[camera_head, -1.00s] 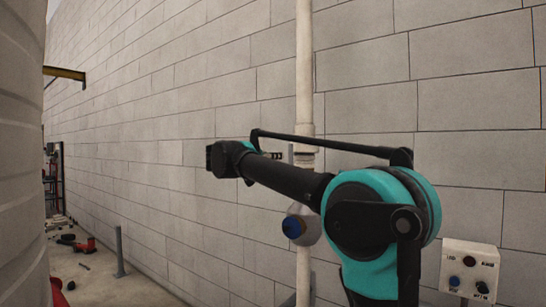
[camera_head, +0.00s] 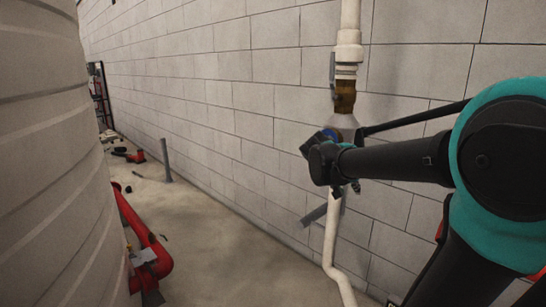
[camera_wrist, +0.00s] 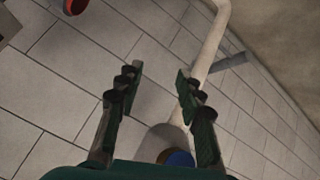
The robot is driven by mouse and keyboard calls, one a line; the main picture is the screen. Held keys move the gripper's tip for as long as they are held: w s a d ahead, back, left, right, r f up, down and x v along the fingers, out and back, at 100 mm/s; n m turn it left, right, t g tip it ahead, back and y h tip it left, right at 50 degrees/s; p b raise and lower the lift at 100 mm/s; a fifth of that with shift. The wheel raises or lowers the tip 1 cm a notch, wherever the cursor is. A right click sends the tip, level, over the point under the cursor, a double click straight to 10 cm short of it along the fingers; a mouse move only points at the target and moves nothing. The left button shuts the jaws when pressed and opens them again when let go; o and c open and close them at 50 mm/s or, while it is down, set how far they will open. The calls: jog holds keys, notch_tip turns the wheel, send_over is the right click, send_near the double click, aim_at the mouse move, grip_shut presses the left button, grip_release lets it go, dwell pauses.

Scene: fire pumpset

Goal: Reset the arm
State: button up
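My arm shows at the right of the head view, with a teal joint and a black forearm reaching left. My gripper (camera_wrist: 158,92) is open in the wrist view, its two dark fingers well apart with nothing held between them. In the head view the arm's end is in front of the white wall pipe (camera_head: 349,25). The pipe also shows in the wrist view (camera_wrist: 208,55), beyond the fingers. A grey rounded device with a blue round face (camera_wrist: 180,158) is low in the wrist view, partly hidden by my gripper's base.
A large ribbed pale tank (camera_head: 50,160) fills the left. A red pipe (camera_head: 152,255) lies beside it. A grey post (camera_head: 166,160) stands near the block wall (camera_head: 230,95). The concrete floor (camera_head: 215,255) between tank and wall is mostly clear.

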jog(key=s+a+f+n+y, duration=0.2)
jog(key=s+f+y, duration=0.1)
jog(key=s+f, duration=0.7)
jog(key=s+a+f+n+g+y, duration=0.1)
jog(key=s+a+f+n+y, duration=0.1)
jog(key=s+f, duration=0.8)
jog(key=shift+s+a+f+g+y, duration=0.15)
jog(key=shift+a+f+g+y, duration=0.15)
jog(key=shift+a+f+y, duration=0.45)
jog(key=shift+f, duration=0.15)
